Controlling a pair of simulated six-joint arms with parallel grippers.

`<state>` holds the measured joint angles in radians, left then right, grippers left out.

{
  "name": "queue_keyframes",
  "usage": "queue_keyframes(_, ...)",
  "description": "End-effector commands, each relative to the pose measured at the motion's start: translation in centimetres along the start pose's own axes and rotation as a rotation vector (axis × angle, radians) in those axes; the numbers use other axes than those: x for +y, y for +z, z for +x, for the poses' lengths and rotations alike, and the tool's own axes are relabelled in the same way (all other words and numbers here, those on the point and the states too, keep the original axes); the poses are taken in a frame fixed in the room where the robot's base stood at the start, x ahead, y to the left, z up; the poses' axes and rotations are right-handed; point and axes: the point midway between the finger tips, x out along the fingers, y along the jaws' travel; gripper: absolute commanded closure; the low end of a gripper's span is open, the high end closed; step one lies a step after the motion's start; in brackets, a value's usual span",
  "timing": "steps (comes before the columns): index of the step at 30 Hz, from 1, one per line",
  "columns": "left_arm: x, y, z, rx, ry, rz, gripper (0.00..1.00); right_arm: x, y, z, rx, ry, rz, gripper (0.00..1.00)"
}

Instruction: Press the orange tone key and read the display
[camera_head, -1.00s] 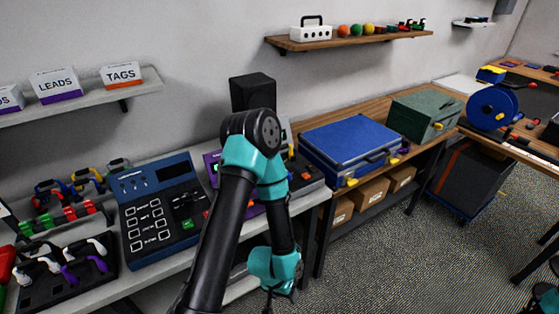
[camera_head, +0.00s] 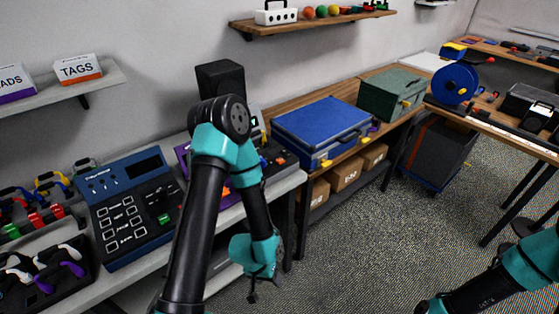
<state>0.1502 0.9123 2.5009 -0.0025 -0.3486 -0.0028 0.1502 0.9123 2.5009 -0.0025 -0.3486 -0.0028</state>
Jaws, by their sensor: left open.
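Part of a dark device (camera_head: 286,167) with small orange and red parts shows just right of my left arm on the grey bench. I cannot tell which part is the tone key. A small screen with a green mark (camera_head: 254,122) shows behind the arm, partly hidden. A blue console (camera_head: 134,209) with white-outlined keys, a green piece and a dark display (camera_head: 143,167) stands left of the arm; no reading is legible. My left gripper (camera_head: 252,292) is open, hanging in front of the bench, below the devices and apart from them. My right arm enters at lower right; its gripper is out of frame.
A purple device (camera_head: 183,150) is mostly hidden by my left arm. A black speaker box (camera_head: 220,84) stands behind it. A blue case (camera_head: 320,130) and green toolbox (camera_head: 393,92) are on the wooden bench. Cable racks fill the bench's left. The floor (camera_head: 355,255) between the benches is clear.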

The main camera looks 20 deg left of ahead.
Motion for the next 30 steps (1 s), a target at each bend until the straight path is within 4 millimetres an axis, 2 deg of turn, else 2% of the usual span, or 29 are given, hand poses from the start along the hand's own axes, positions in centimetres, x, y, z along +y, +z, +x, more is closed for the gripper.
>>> queue_keyframes(5,0.00,0.00,0.00,0.000,0.000,0.000,0.40,0.00,0.00,0.00,0.000,0.000,0.000,0.57)
queue_keyframes(24,0.00,0.00,0.00,0.000,0.000,0.000,1.00,0.00,0.00,0.00,0.000,0.000,0.000,0.57)
queue_keyframes(30,0.00,0.00,0.00,0.000,0.000,0.000,1.00,0.00,0.00,0.00,0.000,0.000,0.000,0.57)
